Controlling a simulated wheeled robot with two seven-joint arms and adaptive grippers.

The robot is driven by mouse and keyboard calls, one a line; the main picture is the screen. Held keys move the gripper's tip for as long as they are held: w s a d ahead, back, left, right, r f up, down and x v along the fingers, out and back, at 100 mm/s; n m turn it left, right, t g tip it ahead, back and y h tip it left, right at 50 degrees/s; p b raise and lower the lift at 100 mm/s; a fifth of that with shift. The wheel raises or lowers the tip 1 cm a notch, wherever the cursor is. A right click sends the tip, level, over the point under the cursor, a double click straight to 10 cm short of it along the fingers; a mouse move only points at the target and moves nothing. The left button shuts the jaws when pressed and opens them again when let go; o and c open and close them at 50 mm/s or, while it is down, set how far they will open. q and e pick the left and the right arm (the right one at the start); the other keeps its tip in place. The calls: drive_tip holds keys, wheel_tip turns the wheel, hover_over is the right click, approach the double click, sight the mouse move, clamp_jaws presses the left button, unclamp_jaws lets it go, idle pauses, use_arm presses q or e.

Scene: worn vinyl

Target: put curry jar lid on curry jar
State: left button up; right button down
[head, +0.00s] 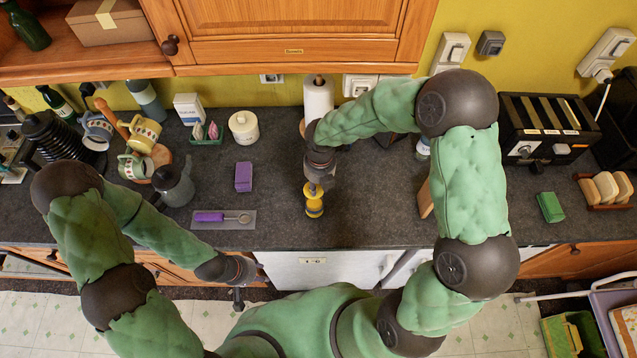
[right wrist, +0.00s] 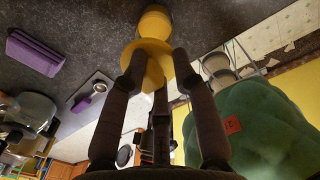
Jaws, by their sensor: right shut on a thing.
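The curry jar (head: 314,209) is a small yellow container on the dark worktop near its front edge. In the right wrist view the jar (right wrist: 155,20) shows just beyond my fingertips. My right gripper (head: 318,187) points down above it. It is shut on the yellow curry jar lid (right wrist: 150,50), which sits between the fingers and overlaps the jar in this view. I cannot tell whether lid and jar touch. My left gripper (head: 238,296) hangs low in front of the counter, away from the jar, and its jaws are too small to read.
A purple block (head: 243,177) and a purple-handled tool on a grey mat (head: 205,226) lie left of the jar. A paper towel roll (head: 318,98) stands behind.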

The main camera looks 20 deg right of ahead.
sight(319, 190)
drive_tip(key=shift+r, duration=0.1)
drive_tip(key=shift+f+b, duration=1.3)
drive_tip(key=shift+f, duration=1.05)
drive_tip(key=shift+f, duration=0.35)
drive_tip(key=shift+p, duration=0.4)
drive_tip(key=shift+f+b, duration=0.4)
drive_tip(key=shift+f, duration=0.2)
